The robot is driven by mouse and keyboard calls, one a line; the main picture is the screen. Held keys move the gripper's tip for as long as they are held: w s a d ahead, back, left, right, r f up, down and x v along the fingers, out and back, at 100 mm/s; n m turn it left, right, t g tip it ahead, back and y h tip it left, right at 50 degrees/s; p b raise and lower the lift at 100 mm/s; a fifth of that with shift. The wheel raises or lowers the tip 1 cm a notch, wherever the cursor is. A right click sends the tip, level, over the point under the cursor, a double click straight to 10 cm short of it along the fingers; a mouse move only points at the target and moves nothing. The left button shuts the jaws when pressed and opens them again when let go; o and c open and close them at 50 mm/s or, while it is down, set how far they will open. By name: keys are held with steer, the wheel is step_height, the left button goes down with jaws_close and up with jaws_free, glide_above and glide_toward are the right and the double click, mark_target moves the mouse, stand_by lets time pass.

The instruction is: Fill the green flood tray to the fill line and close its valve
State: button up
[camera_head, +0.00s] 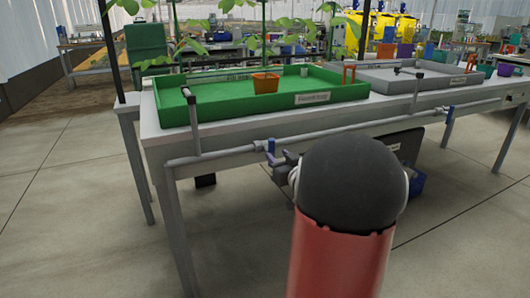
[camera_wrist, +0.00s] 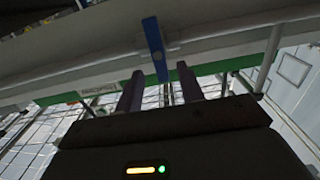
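The green flood tray (camera_head: 250,104) stands on the white bench, with a label on its front wall. A grey riser pipe (camera_head: 194,125) with a dark spout end reaches over its front-left rim. I cannot tell the water level or make out a fill line. The blue-handled valve (camera_head: 270,146) sits on the grey pipe below the tray. In the wrist view, the blue handle (camera_wrist: 153,42) points toward my gripper (camera_wrist: 160,71). The fingers are apart, with the handle's end between their tips and gaps visible either side. In the head view, my gripper (camera_head: 283,158) is just beside the valve.
An orange pot (camera_head: 265,83) and small grey cup (camera_head: 304,71) are in or behind the green tray. A grey tray (camera_head: 400,84) stands to the right, with another blue valve handle (camera_head: 449,113) below it. The bench leg (camera_head: 177,230) is at the left; floor is clear in front.

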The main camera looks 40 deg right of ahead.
mark_target(272, 151)
steer(key=x, duration=0.5)
steer(key=shift+w+d, duration=0.15)
steer(key=shift+w, duration=0.15)
jaws_close()
